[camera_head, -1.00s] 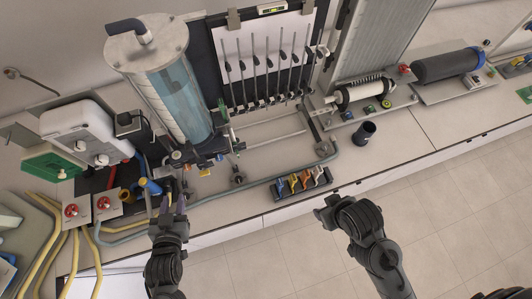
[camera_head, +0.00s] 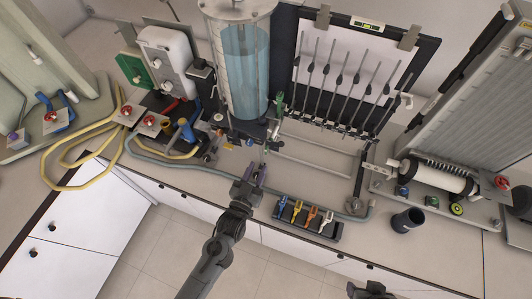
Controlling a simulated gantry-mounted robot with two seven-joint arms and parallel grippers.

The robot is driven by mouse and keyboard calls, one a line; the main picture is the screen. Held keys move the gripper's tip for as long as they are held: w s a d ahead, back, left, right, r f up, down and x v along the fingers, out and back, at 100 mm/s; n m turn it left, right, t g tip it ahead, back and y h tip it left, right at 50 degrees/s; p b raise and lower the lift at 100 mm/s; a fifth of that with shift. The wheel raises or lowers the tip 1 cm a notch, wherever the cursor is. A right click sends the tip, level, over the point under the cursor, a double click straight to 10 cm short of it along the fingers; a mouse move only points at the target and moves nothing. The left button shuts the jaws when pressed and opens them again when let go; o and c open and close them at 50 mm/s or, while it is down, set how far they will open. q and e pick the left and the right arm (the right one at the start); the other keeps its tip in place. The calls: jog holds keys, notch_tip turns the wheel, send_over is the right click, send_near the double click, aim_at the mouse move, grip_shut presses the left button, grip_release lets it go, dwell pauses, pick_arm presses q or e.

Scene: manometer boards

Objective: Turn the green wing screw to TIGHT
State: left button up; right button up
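A small green upright part (camera_head: 279,103) shows at the right side of the clear water cylinder (camera_head: 245,70), beside the tube board. It may be the green wing screw; its wings and any TIGHT mark are too small to read. My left gripper (camera_head: 257,173) is in front of the cylinder's base, below the green part in the picture and apart from it. Its two purple-grey fingers are spread with nothing visible between them. My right gripper (camera_head: 356,290) shows only partly at the bottom edge; its finger gap cannot be made out.
A dark rack with coloured clips (camera_head: 307,217) lies at the bench's front edge, right of my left gripper. A dark cup (camera_head: 407,221) stands farther right. The tilted tube board (camera_head: 350,75) rises behind. Yellow hoses (camera_head: 70,150) and red-knobbed plates lie left.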

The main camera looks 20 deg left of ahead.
aim_at(267, 149)
pick_arm(q)
jog(key=w, duration=0.7)
jog(key=shift+w+p, duration=0.3)
jog(key=shift+p, duration=0.15)
grip_shut()
